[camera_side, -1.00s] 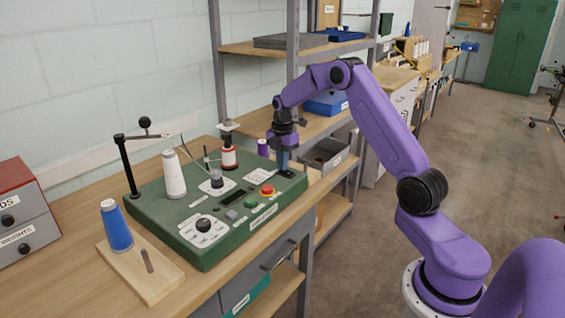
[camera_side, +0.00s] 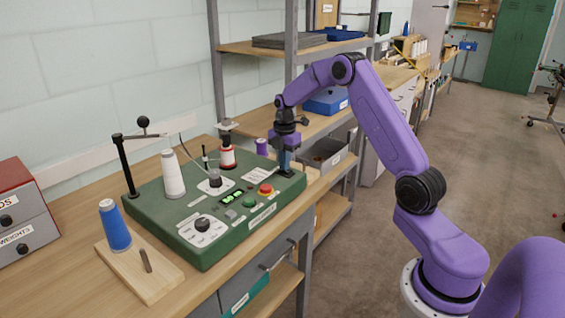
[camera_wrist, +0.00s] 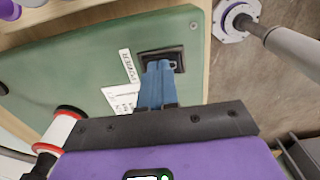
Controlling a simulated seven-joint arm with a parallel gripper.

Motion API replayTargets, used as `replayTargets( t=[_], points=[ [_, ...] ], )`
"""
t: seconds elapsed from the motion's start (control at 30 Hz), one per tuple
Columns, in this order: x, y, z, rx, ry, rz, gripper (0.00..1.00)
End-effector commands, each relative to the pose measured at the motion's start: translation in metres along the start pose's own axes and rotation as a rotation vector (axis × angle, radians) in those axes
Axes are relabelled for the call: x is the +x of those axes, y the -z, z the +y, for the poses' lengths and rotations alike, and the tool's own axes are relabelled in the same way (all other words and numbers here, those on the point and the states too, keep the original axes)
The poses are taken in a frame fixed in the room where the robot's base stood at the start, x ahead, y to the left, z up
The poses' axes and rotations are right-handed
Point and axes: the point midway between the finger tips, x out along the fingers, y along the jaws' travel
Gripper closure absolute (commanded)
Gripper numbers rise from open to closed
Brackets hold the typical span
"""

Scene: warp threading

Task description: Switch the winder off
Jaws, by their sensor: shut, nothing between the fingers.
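The winder (camera_side: 160,218) is a green console on the bench. Its small display (camera_side: 232,196) shows lit green digits. A dark rocker switch (camera_wrist: 149,54) in a black frame sits near the console's edge, beside a white label that seems to read POWER (camera_wrist: 128,66). My gripper (camera_side: 284,170) is shut and empty, pointing down at the console's right end. In the wrist view its blue fingertips (camera_wrist: 159,64) are over the rocker and cover part of it. I cannot tell whether they touch it, or which way the rocker is tipped.
A white cone (camera_side: 173,176), a red-and-white spool (camera_side: 228,158), a red button (camera_side: 266,189) and a dial (camera_side: 203,225) stand on the console. A blue cone (camera_side: 117,228) stands on a wooden board at the left. A metal shelf (camera_side: 290,70) rises behind my gripper.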

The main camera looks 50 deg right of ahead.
Motion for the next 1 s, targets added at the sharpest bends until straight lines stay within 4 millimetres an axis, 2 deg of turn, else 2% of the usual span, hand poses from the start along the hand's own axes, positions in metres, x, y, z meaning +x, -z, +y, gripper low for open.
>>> replayTargets(
  t=[0.3, 0.47, 1.0],
  points=[
    [-0.001, 0.0, 0.0, 0.0, -0.001, 0.0, 1.0],
    [-0.015, 0.0, 0.003, -0.001, -0.004, -0.001, 1.0],
    [-0.118, 0.0, 0.017, 0.0, -0.004, -0.001, 1.0]
  ],
)
